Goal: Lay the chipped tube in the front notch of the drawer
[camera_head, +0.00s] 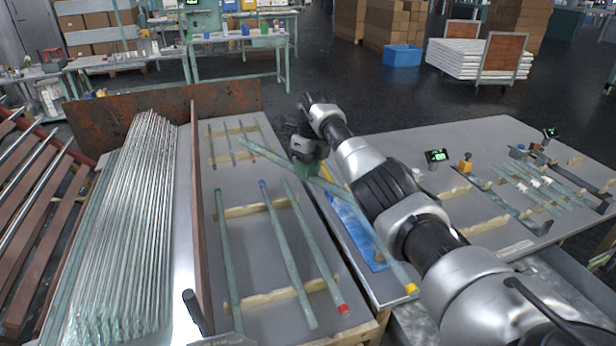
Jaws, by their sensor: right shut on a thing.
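My right gripper (306,168) is shut on a long pale green glass tube (268,153), held slanting above the far right part of the drawer (233,178). The tube's left end shows clearly; its other part passes behind my gripper and arm. Whether it is the chipped one, I cannot tell. In the drawer, longer tubes lie across pale notched strips (262,207): one with a green end (226,245), one with a blue end (283,245), one with a red end (315,245). Several shorter thin tubes lie at the back. My left gripper is not in view.
A dense stack of glass tubes (130,220) lies left of the drawer, behind a brown divider (197,200). At right, a grey table (480,150) holds a blue mat (350,225), a yellow-ended tube (398,270), small displays and a rack of tubes. My right arm crosses this table.

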